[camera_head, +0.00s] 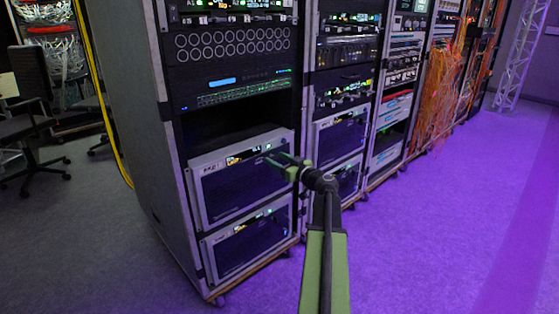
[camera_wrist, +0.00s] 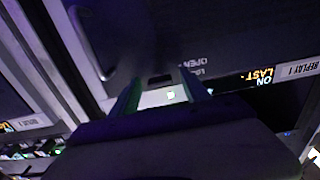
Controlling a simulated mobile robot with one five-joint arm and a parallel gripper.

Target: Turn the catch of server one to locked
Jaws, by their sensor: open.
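Server one, labelled REPLAY 1 in the wrist view (camera_wrist: 298,68), appears to be the upper grey-framed unit (camera_head: 235,190) low in the nearest rack. My gripper (camera_head: 270,159) is at the upper right of its front. A small dark piece (camera_wrist: 160,78), perhaps the catch, shows between the fingertips, by the upside-down word OPEN (camera_wrist: 190,64). I cannot tell which way the catch is turned or whether the fingers touch it.
A similar unit (camera_head: 248,240) sits just below. More racks stand to the right, one with hanging orange cables (camera_head: 440,90). A pale curved handle (camera_wrist: 92,45) shows in the wrist view. Purple-lit floor (camera_head: 440,230) is open at right; an office chair (camera_head: 28,110) stands at left.

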